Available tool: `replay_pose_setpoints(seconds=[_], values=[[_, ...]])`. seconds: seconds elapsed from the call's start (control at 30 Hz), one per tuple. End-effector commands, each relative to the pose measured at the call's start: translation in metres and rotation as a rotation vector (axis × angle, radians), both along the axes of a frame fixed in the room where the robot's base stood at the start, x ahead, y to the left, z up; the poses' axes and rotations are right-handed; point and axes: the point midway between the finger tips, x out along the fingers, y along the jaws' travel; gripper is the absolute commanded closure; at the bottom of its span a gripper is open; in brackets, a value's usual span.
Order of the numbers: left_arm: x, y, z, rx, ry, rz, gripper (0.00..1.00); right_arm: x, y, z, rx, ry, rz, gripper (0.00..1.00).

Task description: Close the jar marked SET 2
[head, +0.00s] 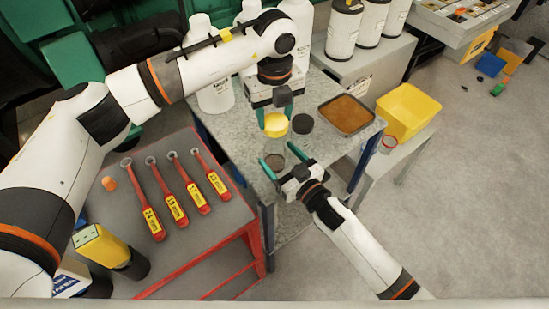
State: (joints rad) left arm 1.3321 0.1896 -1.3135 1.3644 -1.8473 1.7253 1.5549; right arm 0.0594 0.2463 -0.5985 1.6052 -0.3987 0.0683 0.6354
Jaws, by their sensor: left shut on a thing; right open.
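My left gripper (275,116) is shut on a yellow lid (276,125) and holds it over the grey speckled table. A dark round lid or jar top (302,124) is just right of the yellow lid. No SET 2 marking is readable.
A tray of brown material (346,114) is on the table's right side. A clear jar with a red rim (389,144) stands on a bench beside a yellow bin (407,110). White bottles (215,92) stand behind. Red wrenches (172,194) lie on the cart at left.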

Motion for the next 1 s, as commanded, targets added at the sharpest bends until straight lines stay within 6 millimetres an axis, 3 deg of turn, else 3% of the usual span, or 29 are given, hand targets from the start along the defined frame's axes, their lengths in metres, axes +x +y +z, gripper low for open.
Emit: replay_pose_setpoints(seconds=[0.2, 0.57, 1.0], values=[[0.0, 0.0, 0.0, 0.0, 0.0, 0.0, 0.7, 0.018, 0.013, 0.0, 0.0, 0.0, 0.0, 0.24], [0.0, 0.0, 0.0, 0.0, 0.0, 0.0, 0.7, 0.022, 0.016, 0.0, -0.001, 0.001, 0.0, 0.24], [0.0, 0.0, 0.0, 0.0, 0.0, 0.0, 0.7, 0.021, 0.015, 0.0, -0.001, 0.001, 0.0, 0.91]])
